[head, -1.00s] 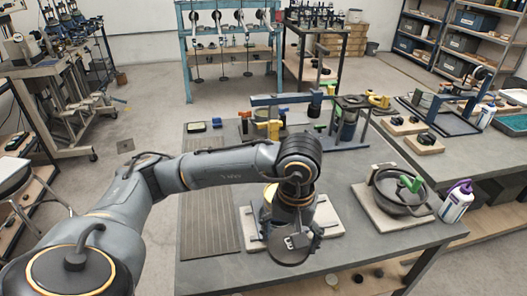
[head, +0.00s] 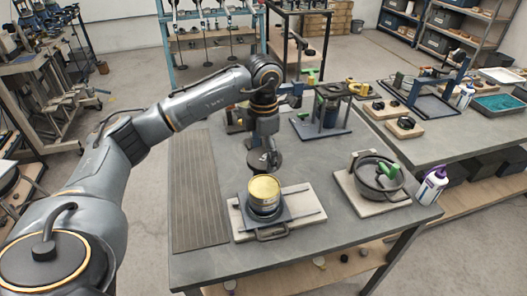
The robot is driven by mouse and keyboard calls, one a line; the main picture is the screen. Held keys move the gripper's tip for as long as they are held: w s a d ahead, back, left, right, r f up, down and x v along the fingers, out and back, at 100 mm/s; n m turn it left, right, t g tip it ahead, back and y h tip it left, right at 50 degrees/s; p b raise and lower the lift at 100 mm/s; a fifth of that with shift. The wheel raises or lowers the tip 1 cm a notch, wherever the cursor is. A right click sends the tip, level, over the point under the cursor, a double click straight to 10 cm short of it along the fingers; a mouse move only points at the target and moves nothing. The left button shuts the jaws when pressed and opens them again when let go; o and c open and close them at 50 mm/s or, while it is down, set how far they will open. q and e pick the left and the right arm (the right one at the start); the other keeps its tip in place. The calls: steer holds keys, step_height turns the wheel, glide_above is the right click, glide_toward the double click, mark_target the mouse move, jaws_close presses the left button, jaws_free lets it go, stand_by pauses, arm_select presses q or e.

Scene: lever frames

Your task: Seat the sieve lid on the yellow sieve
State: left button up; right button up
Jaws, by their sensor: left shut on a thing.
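The yellow sieve (head: 264,203) stands upright on a dark square plate, on a pale board near the front of the table. Its round yellow top is uncovered. My left gripper (head: 270,157) points down behind the sieve, farther from me, and is shut on a dark round disc that looks like the sieve lid (head: 258,162). The lid is apart from the sieve. The gripper hides part of the lid, and its exact height above the table is hard to tell. My right gripper is out of view.
A dark round pan with a green handle (head: 377,178) sits on a board at the right, beside a white bottle with a purple cap (head: 432,186). A ribbed mat (head: 195,190) lies at the left. A dark stand (head: 322,115) is behind.

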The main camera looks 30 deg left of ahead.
arm_select(q)
steer(key=shift+f+b, duration=0.4)
steer(key=shift+f, duration=0.3)
steer(key=shift+f+b, duration=2.45)
steer(key=shift+f, duration=1.05)
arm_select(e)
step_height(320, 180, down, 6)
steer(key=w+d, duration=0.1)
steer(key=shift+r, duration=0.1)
arm_select(q)
steer(key=shift+f+b, duration=0.3)
steer(key=shift+f, duration=0.05)
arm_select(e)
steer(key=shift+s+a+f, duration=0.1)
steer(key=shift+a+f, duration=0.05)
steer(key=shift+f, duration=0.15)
arm_select(q)
steer(key=o, duration=1.1)
